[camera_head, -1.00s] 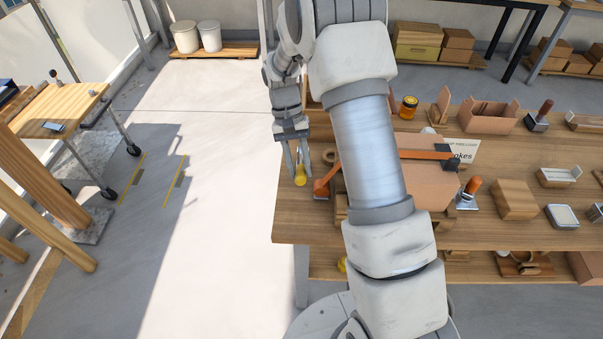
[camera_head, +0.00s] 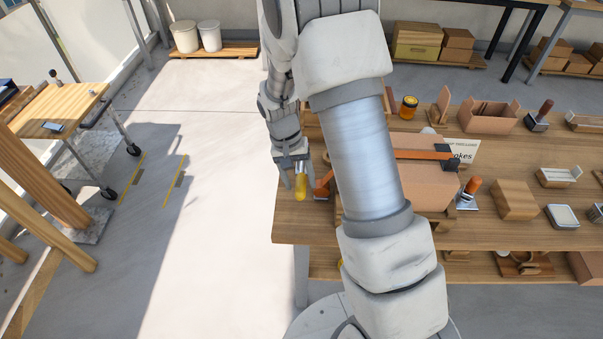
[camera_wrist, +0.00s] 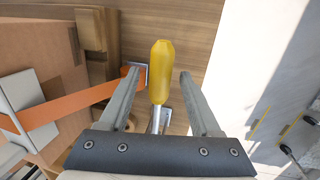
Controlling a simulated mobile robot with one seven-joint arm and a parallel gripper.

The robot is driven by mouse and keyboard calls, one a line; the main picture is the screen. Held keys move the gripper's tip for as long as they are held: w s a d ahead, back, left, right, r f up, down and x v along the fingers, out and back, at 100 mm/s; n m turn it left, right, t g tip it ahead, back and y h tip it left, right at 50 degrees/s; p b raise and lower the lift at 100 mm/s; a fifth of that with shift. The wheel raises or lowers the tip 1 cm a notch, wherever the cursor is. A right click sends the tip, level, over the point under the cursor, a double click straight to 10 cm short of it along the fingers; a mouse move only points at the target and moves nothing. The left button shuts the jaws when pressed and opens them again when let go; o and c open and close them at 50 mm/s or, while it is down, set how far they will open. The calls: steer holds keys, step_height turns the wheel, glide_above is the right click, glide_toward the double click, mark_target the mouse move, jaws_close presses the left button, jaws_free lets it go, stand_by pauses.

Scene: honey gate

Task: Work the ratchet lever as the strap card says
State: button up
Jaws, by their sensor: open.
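The lever's yellow handle (camera_head: 301,189) is at the bench's left edge. In the wrist view the yellow grip (camera_wrist: 161,70) sits on a metal shaft (camera_wrist: 156,119), upright in the picture. My gripper (camera_wrist: 160,76) is open, with one finger on each side of the lever and a gap on both sides. An orange strap (camera_head: 420,154) crosses a cardboard box (camera_head: 430,185) and ends at a metal bracket (camera_wrist: 138,72) beside the handle. My arm hides part of the box and strap.
The wooden bench (camera_head: 300,225) holds an orange-handled tool (camera_head: 470,190), a honey jar (camera_head: 409,107), wooden blocks and an open box (camera_head: 487,116) to the right. Left of the bench is open floor (camera_head: 220,200). A wheeled wooden table (camera_head: 60,105) stands farther left.

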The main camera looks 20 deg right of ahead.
steer(key=p+v, duration=0.4)
steer(key=v, duration=0.3)
stand_by(0.4)
steer(key=shift+r, duration=0.1)
steer(key=s+d+r+n+t+y, duration=0.1)
steer(key=s+r+t, duration=0.15)
steer(key=r, duration=0.55)
steer(key=s+r+t, duration=0.1)
steer(key=s+r, duration=0.3)
steer(key=r, duration=0.5)
steer(key=s+r+n+t, duration=0.1)
steer(key=s+r, duration=0.3)
steer(key=s, duration=0.3)
steer(key=s+r+n+t+y, duration=0.1)
steer(key=s+r+t, duration=0.1)
steer(key=s+r, duration=0.2)
steer(key=shift+s+d+n, duration=0.3)
steer(key=shift+s+d, duration=0.1)
steer(key=shift+s, duration=1.25)
steer(key=shift+r+t, duration=0.15)
steer(key=shift+t, duration=0.1)
